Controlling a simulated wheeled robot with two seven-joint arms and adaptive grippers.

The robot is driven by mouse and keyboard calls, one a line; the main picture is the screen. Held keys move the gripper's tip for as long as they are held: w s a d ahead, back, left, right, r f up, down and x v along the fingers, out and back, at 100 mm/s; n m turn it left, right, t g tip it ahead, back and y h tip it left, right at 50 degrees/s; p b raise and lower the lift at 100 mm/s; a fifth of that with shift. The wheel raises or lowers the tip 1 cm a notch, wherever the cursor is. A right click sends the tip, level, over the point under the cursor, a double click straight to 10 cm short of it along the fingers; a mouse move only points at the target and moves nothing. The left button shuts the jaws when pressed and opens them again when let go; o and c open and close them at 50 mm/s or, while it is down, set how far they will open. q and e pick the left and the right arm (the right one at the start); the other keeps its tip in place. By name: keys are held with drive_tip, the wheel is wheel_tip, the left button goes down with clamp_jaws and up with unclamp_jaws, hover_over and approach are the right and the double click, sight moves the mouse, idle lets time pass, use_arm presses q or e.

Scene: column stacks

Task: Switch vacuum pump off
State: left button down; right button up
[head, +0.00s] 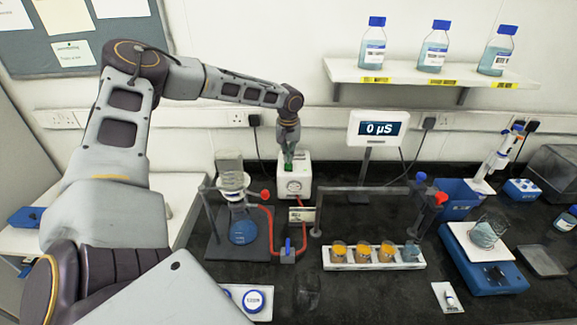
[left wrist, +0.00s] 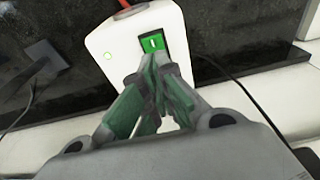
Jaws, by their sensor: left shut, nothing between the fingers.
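The vacuum pump (head: 294,183) is a white box with a round dial on its front, standing at the back of the dark bench by the wall. In the left wrist view its white top (left wrist: 115,42) carries a green rocker switch (left wrist: 151,44) with a white mark. In the left wrist view the left gripper's green fingertips (left wrist: 155,62) are together and empty, right at the near edge of the switch. Whether they touch it I cannot tell. My right gripper is not in view.
A filter flask (head: 242,230) on a stand and red tubing (head: 267,235) are in front of the pump. A meter display (head: 377,128) reading 0 µS stands to its right. A white rack (head: 374,262) holds several columns' vessels. A bottle shelf (head: 420,77) hangs above.

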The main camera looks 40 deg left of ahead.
use_arm(q)
drive_tip(key=shift+f, duration=0.3)
drive_tip(key=shift+f+b, duration=0.45)
drive_tip(key=shift+b, duration=0.1)
idle(0.7)
drive_tip(key=shift+s+f+b, duration=0.1)
drive_tip(key=shift+f+b, duration=0.2)
drive_tip(key=shift+f, duration=0.1)
idle(0.6)
drive_tip(key=shift+r+p, duration=0.4)
drive_tip(key=shift+r, duration=0.2)
drive_tip(key=shift+r+p, duration=0.85)
drive_tip(key=shift+r, duration=0.6)
drive_tip(key=shift+r+p, duration=0.85)
drive_tip(key=shift+r, duration=0.6)
